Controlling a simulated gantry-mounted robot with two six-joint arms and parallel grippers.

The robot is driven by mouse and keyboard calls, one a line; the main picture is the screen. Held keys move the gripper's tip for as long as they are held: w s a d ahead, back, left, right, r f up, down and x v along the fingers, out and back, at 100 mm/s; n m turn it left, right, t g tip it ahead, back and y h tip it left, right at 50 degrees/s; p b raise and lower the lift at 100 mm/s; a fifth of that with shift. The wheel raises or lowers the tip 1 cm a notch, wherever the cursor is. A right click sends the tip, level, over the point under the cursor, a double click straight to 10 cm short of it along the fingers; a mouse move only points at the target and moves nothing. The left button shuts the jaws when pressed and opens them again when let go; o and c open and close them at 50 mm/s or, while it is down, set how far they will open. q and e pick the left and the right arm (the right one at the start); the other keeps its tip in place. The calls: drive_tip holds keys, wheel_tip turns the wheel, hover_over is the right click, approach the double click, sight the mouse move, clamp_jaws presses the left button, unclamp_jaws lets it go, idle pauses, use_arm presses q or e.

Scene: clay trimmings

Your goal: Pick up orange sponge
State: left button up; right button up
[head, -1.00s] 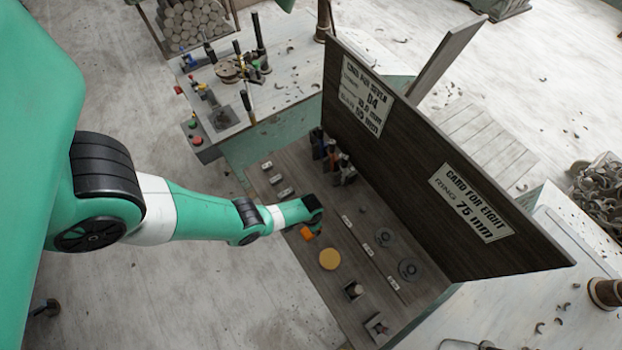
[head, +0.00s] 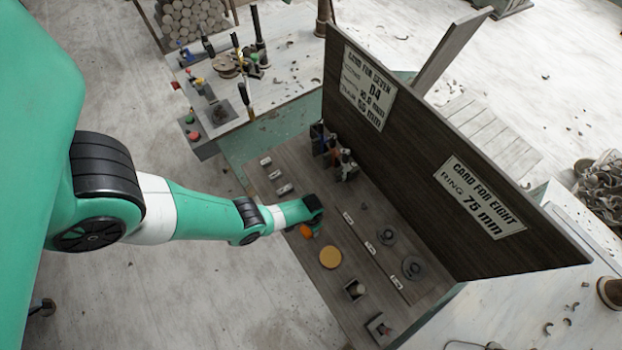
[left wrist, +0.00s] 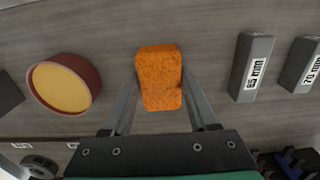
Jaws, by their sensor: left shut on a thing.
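The orange sponge (left wrist: 160,78) sits between the two fingers of my left gripper (left wrist: 159,90) in the left wrist view. The fingers lie along its two sides and are shut on it. In the head view a small part of the orange sponge (head: 305,230) shows beneath the end of my left arm, and the arm hides the rest. I cannot tell whether the sponge touches the board or is just above it. My right gripper is in neither view.
A round yellow-topped container (left wrist: 64,84) stands left of the sponge in the wrist view. Labelled grey blocks (left wrist: 252,68) lie to its right. In the head view a tall dark panel with cards (head: 440,170) rises behind the wooden board (head: 300,165).

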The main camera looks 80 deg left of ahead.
use_arm(q)
drive_tip(key=shift+r+p, duration=0.55)
wheel_tip(320, 180, up, 3)
drive_tip(key=p, duration=0.2)
drive_tip(key=shift+f+p, duration=0.15)
drive_tip(key=shift+p, duration=0.2)
drive_tip(key=s+a+r+p, duration=0.6)
drive_tip(key=s+r+p, duration=0.3)
drive_tip(key=s, duration=0.3)
drive_tip(key=shift+s+p, duration=0.3)
drive_tip(key=shift+p, duration=0.6)
drive_tip(key=shift+a+r, duration=0.1)
